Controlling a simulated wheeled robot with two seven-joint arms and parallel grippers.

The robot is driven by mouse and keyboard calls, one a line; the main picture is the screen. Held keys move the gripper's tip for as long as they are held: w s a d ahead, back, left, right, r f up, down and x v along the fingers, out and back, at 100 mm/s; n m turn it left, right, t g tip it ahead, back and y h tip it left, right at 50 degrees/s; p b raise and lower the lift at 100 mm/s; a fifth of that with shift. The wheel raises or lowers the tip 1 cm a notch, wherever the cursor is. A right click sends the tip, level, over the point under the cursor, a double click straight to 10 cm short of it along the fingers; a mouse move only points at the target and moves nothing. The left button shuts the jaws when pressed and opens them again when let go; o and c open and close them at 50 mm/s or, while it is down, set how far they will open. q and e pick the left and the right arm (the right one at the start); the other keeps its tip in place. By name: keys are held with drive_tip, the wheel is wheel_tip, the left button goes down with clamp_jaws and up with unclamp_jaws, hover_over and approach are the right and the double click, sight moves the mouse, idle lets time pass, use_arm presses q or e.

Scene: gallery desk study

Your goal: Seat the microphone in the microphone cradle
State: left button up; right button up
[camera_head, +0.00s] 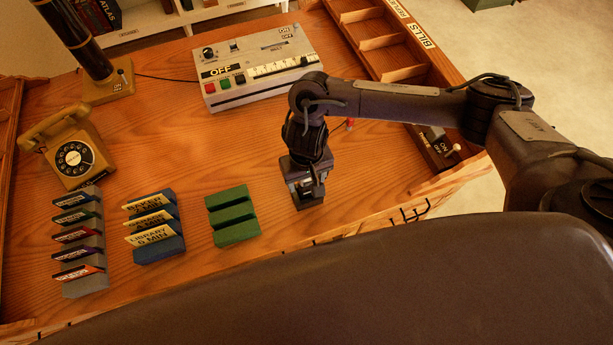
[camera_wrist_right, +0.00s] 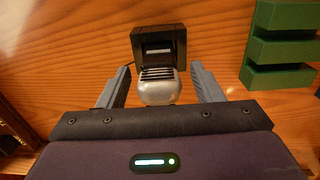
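The microphone (camera_wrist_right: 160,90), a silver rounded head with dark grille slots, shows in the right wrist view. The black square microphone cradle (camera_wrist_right: 174,36) is directly beyond it, with a pale-edged opening. The microphone overlaps the cradle's near edge in this view; I cannot tell whether it is seated. My right gripper (camera_wrist_right: 160,75) is open, one finger on each side of the microphone, with narrow gaps showing. In the head view my right gripper (camera_head: 308,192) is low over the desk and hides most of the microphone and cradle. My left gripper is not in view.
A green slotted rack (camera_head: 233,216) stands left of my right gripper, with card racks (camera_head: 155,232) farther left. A yellow telephone (camera_head: 72,155) and a grey control box (camera_head: 258,65) are farther back. A wooden compartment tray (camera_head: 385,42) runs along the right. Bare desk lies between.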

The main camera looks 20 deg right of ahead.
drive_tip(key=shift+r, duration=0.15)
wheel_tip(320, 180, up, 10)
drive_tip(key=p, duration=0.3)
drive_tip(key=shift+r, duration=1)
